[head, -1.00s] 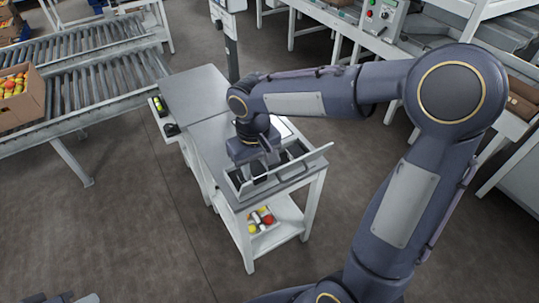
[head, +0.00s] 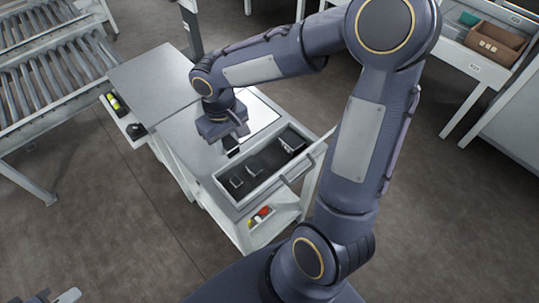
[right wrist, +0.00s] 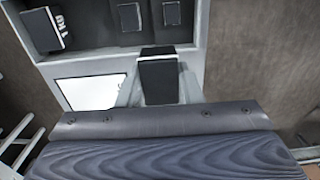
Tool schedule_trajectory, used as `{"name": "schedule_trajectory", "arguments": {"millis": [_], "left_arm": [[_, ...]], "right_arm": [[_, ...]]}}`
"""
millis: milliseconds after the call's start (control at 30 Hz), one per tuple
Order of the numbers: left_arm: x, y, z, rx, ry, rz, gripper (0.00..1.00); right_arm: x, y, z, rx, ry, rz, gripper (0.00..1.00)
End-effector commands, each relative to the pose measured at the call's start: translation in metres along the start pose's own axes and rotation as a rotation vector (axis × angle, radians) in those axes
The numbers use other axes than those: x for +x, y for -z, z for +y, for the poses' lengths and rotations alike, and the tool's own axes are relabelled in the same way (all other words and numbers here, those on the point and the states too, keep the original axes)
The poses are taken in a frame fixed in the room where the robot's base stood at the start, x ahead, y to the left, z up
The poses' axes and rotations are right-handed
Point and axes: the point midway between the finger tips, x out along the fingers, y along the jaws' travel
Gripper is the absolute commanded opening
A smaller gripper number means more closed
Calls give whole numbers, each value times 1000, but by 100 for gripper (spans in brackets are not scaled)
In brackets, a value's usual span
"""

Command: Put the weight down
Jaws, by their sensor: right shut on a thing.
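A dark block-shaped weight (right wrist: 158,78) is between the fingers of my right gripper (right wrist: 160,95) in the right wrist view. In the head view, my right gripper (head: 230,136) is shut on this weight (head: 231,146), near the drawer's inner edge by the table top. The open drawer (head: 225,188) holds several other dark weights. One weight (right wrist: 42,28) in it carries a "1 KG" label. A white plate (head: 262,116) lies on the table top. It also shows in the right wrist view (right wrist: 93,92). My left gripper (head: 66,297) shows only partly at the bottom left edge.
The table top (head: 150,75) is clear at the back left. A side tray (head: 125,122) holds small yellow-green and dark items. A lower shelf (head: 285,215) holds a box with red and yellow things. Roller conveyors (head: 50,85) stand at left, a bench (head: 480,60) at right.

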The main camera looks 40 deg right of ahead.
Motion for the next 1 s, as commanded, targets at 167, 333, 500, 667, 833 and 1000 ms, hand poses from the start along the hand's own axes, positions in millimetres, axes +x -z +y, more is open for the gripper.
{"name": "schedule_trajectory", "arguments": {"millis": [167, 333, 500, 667, 833, 1000], "left_arm": [[-3, 2, 1, 0, 0, 0, 0], [-2, 1, 1, 0, 0, 0, 0], [-1, 1, 0, 0, 0, 0, 0], [-1, 0, 0, 0, 0, 0, 0], [0, 0, 0, 0, 0, 0, 0], [6, -3, -3, 0, 0, 0, 0]], "right_arm": [[17, -16, 42, 10, -2, -3, 0], [42, -29, 76, 6, -1, -5, 0], [68, -36, 95, 4, 0, -3, 0], [79, -38, 104, 1, -1, 0, 0], [89, -42, 112, 2, -1, -1, 0], [116, -42, 112, -2, 0, -2, 0]]}}
